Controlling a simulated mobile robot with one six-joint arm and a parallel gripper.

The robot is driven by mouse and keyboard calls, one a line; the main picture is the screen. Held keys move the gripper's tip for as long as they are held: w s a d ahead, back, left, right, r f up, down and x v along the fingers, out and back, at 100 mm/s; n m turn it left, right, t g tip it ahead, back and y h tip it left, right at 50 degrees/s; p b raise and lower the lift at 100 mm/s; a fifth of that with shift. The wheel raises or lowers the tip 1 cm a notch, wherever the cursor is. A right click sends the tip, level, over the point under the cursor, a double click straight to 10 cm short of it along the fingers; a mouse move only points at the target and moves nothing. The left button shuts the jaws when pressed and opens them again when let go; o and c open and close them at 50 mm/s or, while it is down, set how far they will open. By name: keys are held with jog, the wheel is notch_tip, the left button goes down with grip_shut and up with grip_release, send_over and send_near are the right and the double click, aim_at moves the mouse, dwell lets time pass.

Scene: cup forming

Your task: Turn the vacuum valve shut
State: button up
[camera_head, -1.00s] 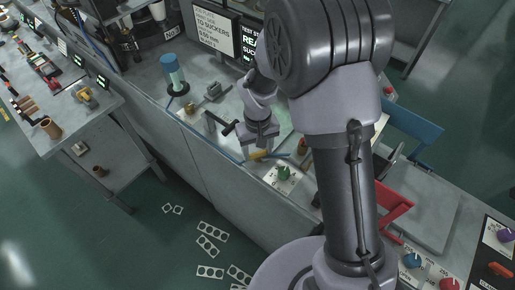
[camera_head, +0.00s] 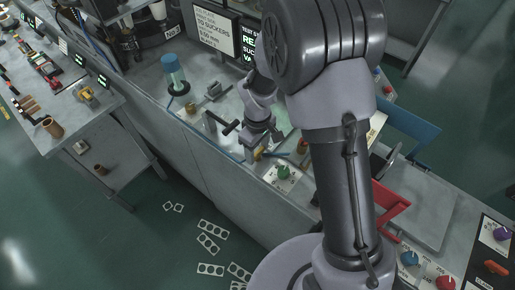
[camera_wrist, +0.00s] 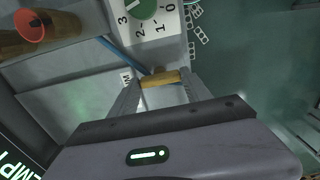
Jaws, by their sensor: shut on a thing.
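The vacuum valve shows as a yellow lever (camera_wrist: 162,78) on a blue line in the wrist view. It sits between my two fingertips, crossing from one to the other. In the head view a small part of the yellow lever (camera_head: 258,154) shows below my gripper (camera_head: 256,148), near the bench's front edge. My gripper (camera_wrist: 160,88) points down and is shut on the lever. The valve's body is mostly hidden, so its exact angle to the line is hard to read.
A green knob (camera_head: 283,172) on a numbered white plate stands close to the right of the valve. A brown cylinder with a red top (camera_wrist: 30,27) is near it. A black-handled fixture (camera_head: 226,127) stands close on the left. A blue-topped cylinder (camera_head: 174,70) is farther left.

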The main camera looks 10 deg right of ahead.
aim_at(258, 152)
dwell(0.4)
jog(key=o, duration=1.4)
jog(key=shift+c, duration=0.2)
notch_tip(258, 152, up, 18)
jog(key=p, duration=0.3)
jog(key=shift+f+p, duration=0.25)
jog(key=shift+p, duration=0.15)
